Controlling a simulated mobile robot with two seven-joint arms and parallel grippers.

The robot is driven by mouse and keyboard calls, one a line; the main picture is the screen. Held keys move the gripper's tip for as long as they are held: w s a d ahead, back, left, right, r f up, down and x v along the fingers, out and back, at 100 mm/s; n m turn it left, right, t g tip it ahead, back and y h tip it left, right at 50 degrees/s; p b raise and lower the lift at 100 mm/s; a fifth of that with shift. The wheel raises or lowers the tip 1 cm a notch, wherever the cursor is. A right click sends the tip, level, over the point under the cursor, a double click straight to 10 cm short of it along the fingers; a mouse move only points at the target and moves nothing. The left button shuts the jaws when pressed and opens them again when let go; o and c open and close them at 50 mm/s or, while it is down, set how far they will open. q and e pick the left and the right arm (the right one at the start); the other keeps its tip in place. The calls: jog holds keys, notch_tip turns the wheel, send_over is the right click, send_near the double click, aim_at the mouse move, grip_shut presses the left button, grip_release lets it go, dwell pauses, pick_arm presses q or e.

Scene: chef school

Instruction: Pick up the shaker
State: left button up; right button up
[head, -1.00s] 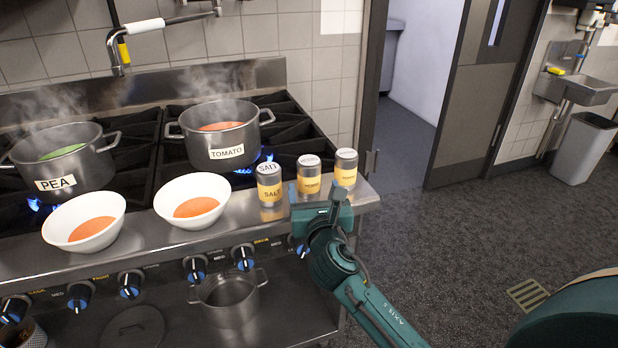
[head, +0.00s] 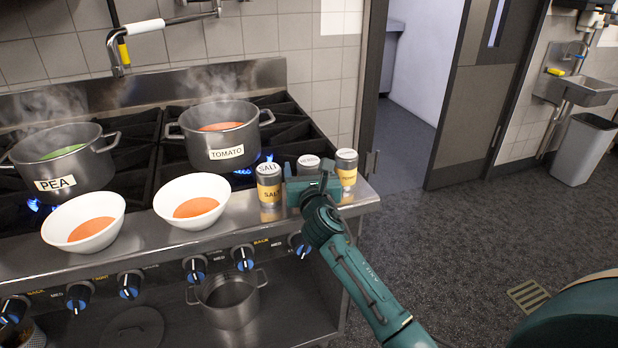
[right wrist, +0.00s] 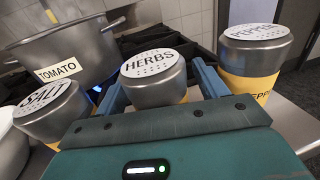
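Three metal shakers with yellow labels stand on the stove's front ledge. The salt shaker (head: 268,183) is on the left, the herbs shaker (head: 308,163) in the middle, the pepper shaker (head: 346,163) on the right. My right gripper (head: 311,184) is at the herbs shaker and hides most of its body in the head view. In the right wrist view the herbs shaker (right wrist: 153,72) stands upright between the two open fingers, with a small gap showing. The salt shaker (right wrist: 52,108) and pepper shaker (right wrist: 252,62) are outside the fingers. My left gripper is not in view.
Two white bowls of orange soup (head: 88,238) (head: 170,212) stand left of the shakers. Steaming pea (head: 85,172) and tomato (head: 235,140) pots sit on the burners behind, with blue flames showing. The ledge ends just right of the pepper shaker.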

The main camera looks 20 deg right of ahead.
jog(key=c, duration=1.1)
jog(key=shift+r, duration=0.1)
notch_tip(320, 180, up, 10)
jog(key=p, duration=0.3)
pick_arm(q)
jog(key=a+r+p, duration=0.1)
jog(key=p, duration=0.1)
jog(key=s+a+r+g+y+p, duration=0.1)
jog(key=p, duration=0.2)
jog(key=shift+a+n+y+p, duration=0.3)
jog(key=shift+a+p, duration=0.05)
pick_arm(e)
notch_tip(320, 180, up, 5)
jog(key=shift+f, duration=0.1)
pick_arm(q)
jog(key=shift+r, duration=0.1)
